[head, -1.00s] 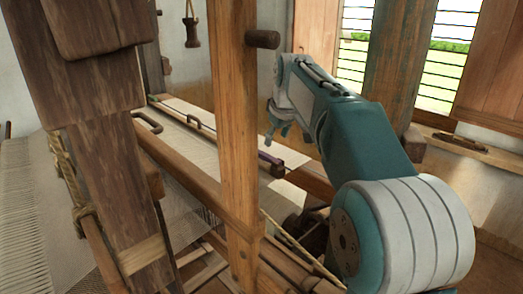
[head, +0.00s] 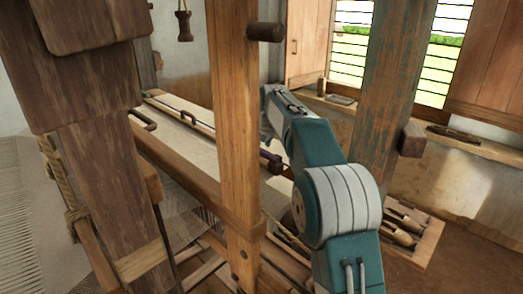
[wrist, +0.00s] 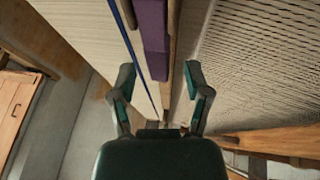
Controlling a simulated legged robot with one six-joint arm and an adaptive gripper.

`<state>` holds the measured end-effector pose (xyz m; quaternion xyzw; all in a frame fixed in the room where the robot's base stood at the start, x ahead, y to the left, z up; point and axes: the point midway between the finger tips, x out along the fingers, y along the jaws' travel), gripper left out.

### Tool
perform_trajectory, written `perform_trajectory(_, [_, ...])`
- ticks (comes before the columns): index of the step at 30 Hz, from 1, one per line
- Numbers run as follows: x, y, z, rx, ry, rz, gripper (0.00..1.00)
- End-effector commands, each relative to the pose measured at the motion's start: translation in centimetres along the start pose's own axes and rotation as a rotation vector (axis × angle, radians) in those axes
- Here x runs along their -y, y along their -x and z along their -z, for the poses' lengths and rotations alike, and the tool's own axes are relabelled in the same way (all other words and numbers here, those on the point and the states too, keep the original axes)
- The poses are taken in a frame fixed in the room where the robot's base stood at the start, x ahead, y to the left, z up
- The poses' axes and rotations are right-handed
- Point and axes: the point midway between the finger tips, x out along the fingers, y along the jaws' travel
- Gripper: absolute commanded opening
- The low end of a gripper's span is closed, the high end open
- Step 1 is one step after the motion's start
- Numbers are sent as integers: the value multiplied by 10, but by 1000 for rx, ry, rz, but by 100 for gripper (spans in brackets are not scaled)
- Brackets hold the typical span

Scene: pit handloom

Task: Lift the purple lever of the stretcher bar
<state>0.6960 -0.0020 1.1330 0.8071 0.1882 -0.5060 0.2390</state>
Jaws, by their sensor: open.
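The purple lever (wrist: 151,38) runs lengthwise along the wooden stretcher bar (wrist: 174,35) in the wrist view. I cannot tell how far above the lever the fingers are.
Pale cloth (wrist: 90,35) and warp threads (wrist: 255,50) flank the bar. An upright wooden post (head: 236,130) stands in front of the loom, and a weathered post (head: 384,100) stands to the right. A wooden tray of tools (head: 425,240) lies low at the right.

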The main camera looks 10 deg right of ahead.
Motion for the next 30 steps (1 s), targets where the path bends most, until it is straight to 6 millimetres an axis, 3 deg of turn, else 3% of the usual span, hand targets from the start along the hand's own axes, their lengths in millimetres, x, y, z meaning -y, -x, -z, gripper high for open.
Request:
perform_trajectory(4, [0,-12,0,0,0,0,63])
perform_trajectory(12, [0,-14,0,-1,0,0,63])
perform_trajectory(13, [0,-14,0,0,0,0,59])
perform_trajectory(17, [0,-14,0,0,0,0,1])
perform_trajectory(30, [0,-12,-1,-34,-8,-2,0])
